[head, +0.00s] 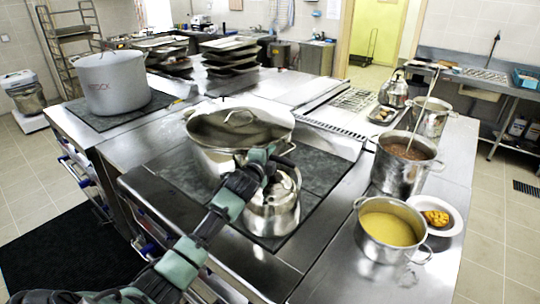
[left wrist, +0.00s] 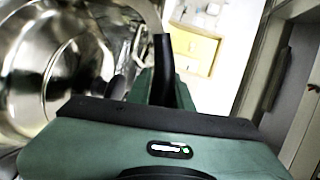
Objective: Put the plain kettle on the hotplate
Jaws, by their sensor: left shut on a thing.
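A shiny steel kettle (head: 272,213) with no visible marking is at the front of the dark square hotplate (head: 178,172), in front of a large lidded pot. My left gripper (head: 262,164) is at the kettle's top handle and shut on it, hiding part of the handle and lid. The kettle is upright over the dark surface; whether its base touches it I cannot tell. In the left wrist view the green gripper body (left wrist: 150,150) fills the bottom, with blurred shiny metal at the left. My right gripper is not in view.
The lidded pot (head: 215,160) stands close behind the kettle. A large stockpot (head: 113,82) stands on another dark plate at the left. A second kettle (head: 394,92), a soup pot (head: 390,222), a brown-filled pot (head: 402,172) and a white plate (head: 452,222) are at the right.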

